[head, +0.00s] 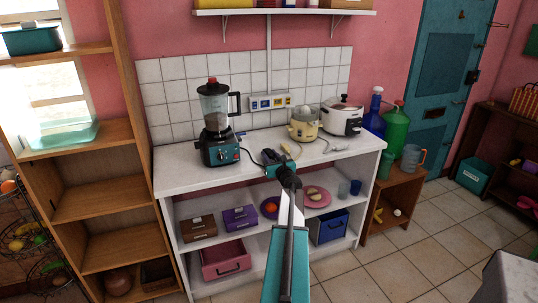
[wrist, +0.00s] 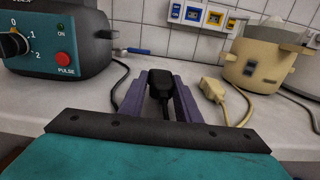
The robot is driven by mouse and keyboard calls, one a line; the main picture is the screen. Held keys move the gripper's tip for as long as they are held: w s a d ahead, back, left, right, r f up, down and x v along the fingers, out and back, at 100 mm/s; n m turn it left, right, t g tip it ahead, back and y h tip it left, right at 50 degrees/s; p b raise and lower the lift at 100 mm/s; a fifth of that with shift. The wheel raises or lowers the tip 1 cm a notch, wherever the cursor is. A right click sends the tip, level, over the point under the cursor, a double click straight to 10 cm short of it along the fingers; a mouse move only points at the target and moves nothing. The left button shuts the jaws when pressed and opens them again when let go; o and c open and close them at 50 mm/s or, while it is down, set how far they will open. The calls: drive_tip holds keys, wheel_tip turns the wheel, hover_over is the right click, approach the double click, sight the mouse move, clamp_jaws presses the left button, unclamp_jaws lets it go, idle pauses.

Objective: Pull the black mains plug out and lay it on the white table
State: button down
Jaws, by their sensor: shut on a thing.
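The black mains plug (wrist: 160,84) is between the two purple fingers of my gripper (wrist: 160,98) in the wrist view. My gripper is shut on it. The plug is clear of the socket strip (wrist: 200,14), which is on the tiled wall behind. In the head view my gripper (head: 270,157) is over the middle of the white table (head: 190,160), and the arm hides much of the plug. The plug is low over the table top; I cannot tell whether it touches. The socket strip (head: 270,102) also shows in the head view.
A black blender (head: 218,145) stands left of my gripper. A cream plug (wrist: 212,88) with its cable lies close on the right. A cream appliance (head: 304,123) and a white cooker (head: 343,117) stand further right. White table top is bare at the front left.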

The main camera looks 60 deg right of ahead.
drive_tip(key=shift+f, duration=0.75)
drive_tip(key=c, duration=1.2)
unclamp_jaws()
drive_tip(key=shift+s+a, duration=0.1)
drive_tip(key=shift+s, duration=0.05)
drive_tip(key=shift+b+v, duration=0.8)
drive_tip(key=shift+v, duration=1.6)
drive_tip(key=shift+b+v, duration=0.85)
drive_tip(key=shift+v, duration=3.55)
